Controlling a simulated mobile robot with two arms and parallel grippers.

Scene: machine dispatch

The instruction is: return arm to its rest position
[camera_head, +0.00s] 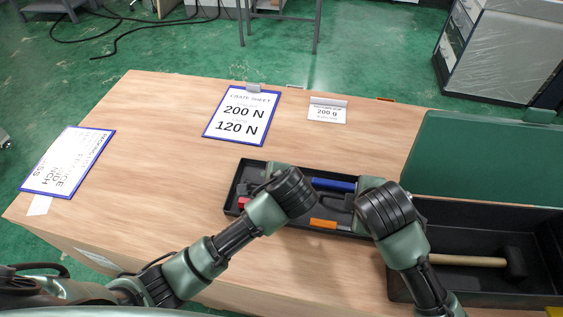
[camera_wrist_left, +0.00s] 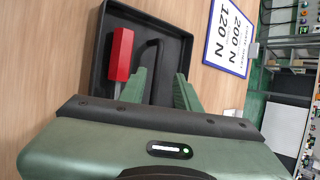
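My left gripper (camera_head: 278,170) is over the left part of a black tray (camera_head: 233,196) on the wooden table. In the left wrist view its two green fingers (camera_wrist_left: 160,88) stand apart, above the tray (camera_wrist_left: 185,30) with a red-handled tool (camera_wrist_left: 122,55) and a black bent tool (camera_wrist_left: 153,48) in it. Nothing is seen held between them. My right gripper (camera_head: 368,184) is over the right end of the same tray. Its fingers are mostly hidden behind its wrist, so its opening does not show.
The tray also holds a blue item (camera_head: 332,185) and an orange item (camera_head: 324,223). A dark toolbox (camera_head: 470,215) with a green lid (camera_head: 485,160) and a hammer (camera_head: 480,261) stands at right. Sheets (camera_head: 242,115) and a small card (camera_head: 327,110) lie behind. The table's left half is mostly clear.

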